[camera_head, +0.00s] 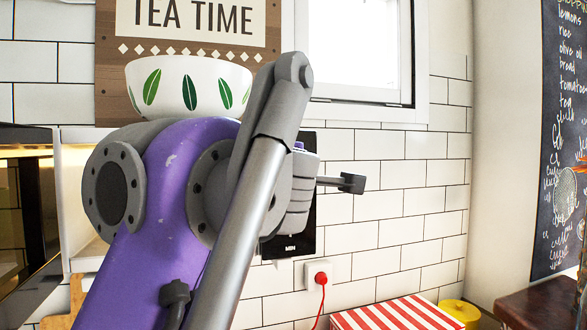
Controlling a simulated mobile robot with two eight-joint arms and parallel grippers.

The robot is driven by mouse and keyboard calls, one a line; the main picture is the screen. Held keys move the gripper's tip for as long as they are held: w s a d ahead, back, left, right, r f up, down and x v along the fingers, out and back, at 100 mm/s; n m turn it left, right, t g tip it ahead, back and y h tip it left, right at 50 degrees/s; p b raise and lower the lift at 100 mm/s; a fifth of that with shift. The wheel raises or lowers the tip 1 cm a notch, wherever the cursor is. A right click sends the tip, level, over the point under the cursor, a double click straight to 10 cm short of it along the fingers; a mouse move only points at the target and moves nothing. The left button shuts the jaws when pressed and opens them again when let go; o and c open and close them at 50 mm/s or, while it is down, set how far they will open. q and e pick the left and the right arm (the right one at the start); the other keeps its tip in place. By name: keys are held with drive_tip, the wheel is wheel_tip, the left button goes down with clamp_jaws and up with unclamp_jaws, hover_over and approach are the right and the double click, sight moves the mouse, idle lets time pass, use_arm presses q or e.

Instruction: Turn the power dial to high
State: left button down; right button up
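A white microwave (80,190) stands behind my purple and grey arm, which covers most of its front. Its black control panel (305,225) shows only as a strip at the right, with "MIN" lettering near the bottom. The power dial cannot be made out; my arm hides most of the panel. My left gripper (345,183) is in front of the panel, partly behind the arm's silver link. A dark fingertip sticks out to the right past the panel edge. I cannot tell whether the gripper is open or touches the dial. My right gripper is not identifiable.
A dark door (28,215) stands open at the left. A white bowl with green leaves (190,88) sits on top. A red plug (321,278) is in the wall socket. A red-striped box (400,314) and yellow lid (459,309) are at lower right.

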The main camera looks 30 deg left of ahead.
use_arm(q)
drive_tip(key=shift+c, duration=2)
unclamp_jaws()
